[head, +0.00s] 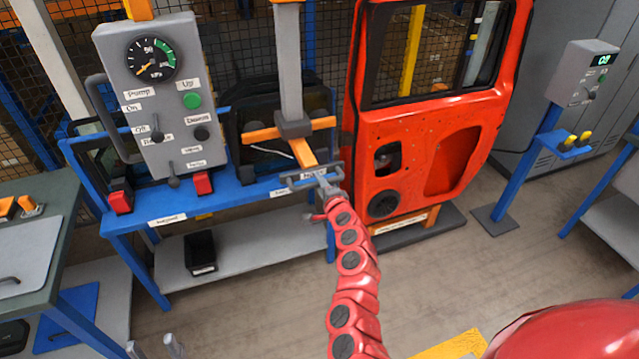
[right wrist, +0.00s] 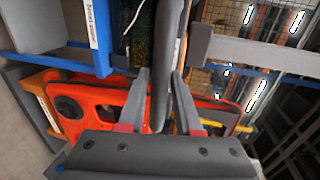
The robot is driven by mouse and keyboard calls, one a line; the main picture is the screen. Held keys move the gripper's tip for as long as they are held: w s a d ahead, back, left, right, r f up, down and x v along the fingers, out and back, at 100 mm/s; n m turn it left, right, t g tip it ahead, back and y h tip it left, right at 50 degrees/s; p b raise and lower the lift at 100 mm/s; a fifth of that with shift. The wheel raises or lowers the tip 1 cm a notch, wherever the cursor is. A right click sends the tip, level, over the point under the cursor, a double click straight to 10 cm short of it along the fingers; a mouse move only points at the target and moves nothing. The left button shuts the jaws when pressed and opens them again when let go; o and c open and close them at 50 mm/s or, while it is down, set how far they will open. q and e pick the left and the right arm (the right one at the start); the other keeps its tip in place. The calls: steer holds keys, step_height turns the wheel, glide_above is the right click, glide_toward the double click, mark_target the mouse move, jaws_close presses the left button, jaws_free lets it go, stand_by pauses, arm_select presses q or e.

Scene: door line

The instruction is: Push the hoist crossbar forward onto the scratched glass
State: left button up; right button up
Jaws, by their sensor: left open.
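The hoist crossbar (head: 262,135) is orange and sits at the foot of a grey post (head: 290,70), with an orange arm reaching toward me to a grey handle bar (head: 298,183). A dark framed pane (head: 240,115), likely the scratched glass, stands behind the crossbar; its scratches cannot be made out. My right gripper (head: 325,185) is at the handle bar. In the right wrist view, a dark grey bar (right wrist: 168,50) runs between its two fingers (right wrist: 160,75); firm contact is unclear. My left gripper (head: 154,347) is open and empty at the bottom edge, low and left.
A grey control panel (head: 160,100) with gauge and levers stands left of the hoist on a blue-framed bench (head: 235,192). A red door (head: 430,150) stands close to the right. A green-topped table (head: 65,215) is at left. The floor (head: 250,300) before the bench is open.

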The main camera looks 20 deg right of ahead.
jaws_close()
stand_by(1.1)
